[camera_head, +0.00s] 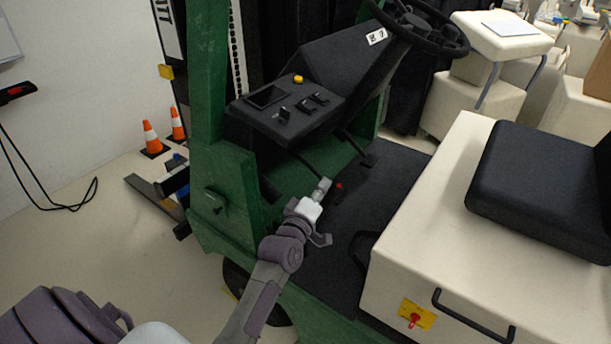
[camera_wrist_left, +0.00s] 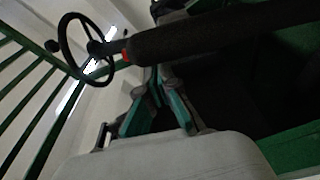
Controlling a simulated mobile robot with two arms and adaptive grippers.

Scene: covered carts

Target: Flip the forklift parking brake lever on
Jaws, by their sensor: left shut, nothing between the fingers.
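The forklift (camera_head: 210,165) has a green body, a dark floor and a cream seat box. A dark lever with a red tip (camera_head: 338,186), apparently the parking brake lever, shows low over the floor. In the left wrist view the black lever (camera_wrist_left: 205,38) runs across the top, its red end (camera_wrist_left: 125,57) toward the left. My left gripper (camera_head: 322,186) is shut and empty, just left of the red tip. In the left wrist view, its teal-padded fingers (camera_wrist_left: 156,78) point at the lever's underside. I cannot tell whether they touch. My right gripper is out of view.
The dashboard (camera_head: 290,105) and steering wheel (camera_head: 420,28) stand above and beyond my gripper. The black seat (camera_head: 545,185) sits on the cream box (camera_head: 445,220) at right. Orange cones (camera_head: 151,138) stand by the wall. Open floor lies left of the forklift.

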